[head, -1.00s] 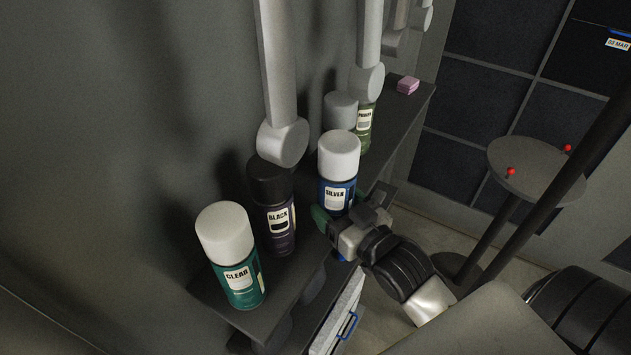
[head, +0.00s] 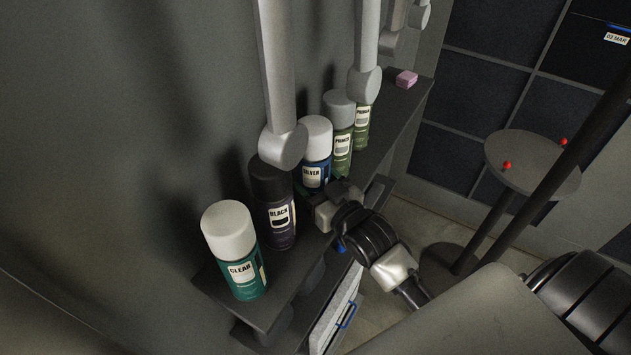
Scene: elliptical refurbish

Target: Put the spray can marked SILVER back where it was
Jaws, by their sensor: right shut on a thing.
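The spray can marked SILVER (head: 315,160) has a white cap and a blue body. It stands upright at the shelf (head: 385,142), in the row between the BLACK can (head: 272,203) and a green PRIMER can (head: 343,137). My right gripper (head: 318,204) is at its lower part and is shut on it. The fingertips and the can's base are partly hidden, so I cannot tell whether the base touches the shelf. My left gripper is not in view.
A white-capped CLEAR can (head: 235,252) stands at the near end. Another green can (head: 364,122) is behind the PRIMER can. A pink block (head: 406,79) lies at the far end. Grey hanging posts (head: 284,145) come down close above the cans. A round stand (head: 532,165) is at right.

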